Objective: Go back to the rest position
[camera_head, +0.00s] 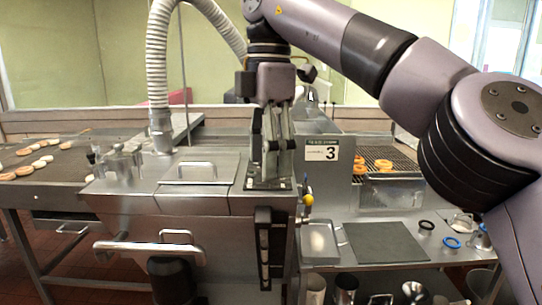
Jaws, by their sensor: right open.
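My right arm comes in from the right and reaches across the top of the picture. My right gripper (279,146) points down at the picture's middle, open and with nothing visible between its fingers. It shows in front of the steel glazing machine (130,210), over the machine's right part. I cannot tell whether its fingertips touch anything there. My left gripper is not in view.
Orange-glazed rings (384,164) lie on a wire rack behind. Pale and brown rounds lie on the left table (50,187). A dark mat (384,243) lies on the right counter, beside a small tray (320,240).

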